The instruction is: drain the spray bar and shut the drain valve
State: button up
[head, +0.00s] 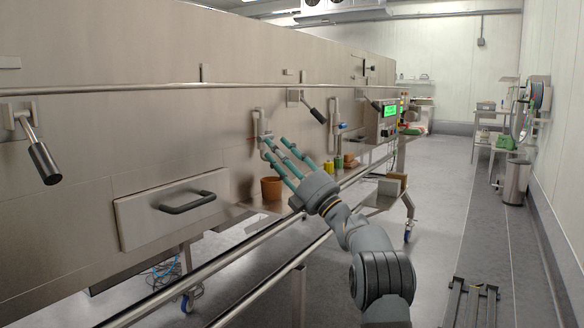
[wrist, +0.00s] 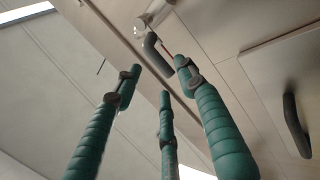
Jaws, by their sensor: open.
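A metal pipe fitting with a downward outlet (head: 262,125) is on the steel tunnel wall, left of the middle in the head view. I cannot tell whether this valve is open or shut. My gripper (head: 274,148), with three green ribbed fingers, is open and empty, pointing at this fitting. In the wrist view my gripper (wrist: 160,76) has its fingers spread, with no clear contact. A similar fitting (head: 336,124) with a small coloured handle is farther along the wall.
An orange-brown pot (head: 271,188) stands on a ledge below the fitting. Yellow-green containers (head: 320,168) stand farther along. Black-handled levers (head: 40,150) and a drawer-like panel with a dark handle (head: 185,203) are on the wall. A rail (head: 255,298) runs in front. The right aisle is mostly clear.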

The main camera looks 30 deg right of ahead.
aim_at(266, 136)
jog(key=v, duration=0.6)
dwell(0.4)
jog(key=x, duration=1.1)
jog(key=shift+w+a+r, duration=0.15)
jog(key=shift+w+r, duration=0.1)
jog(key=shift+w, duration=0.05)
jog(key=shift+s, duration=0.1)
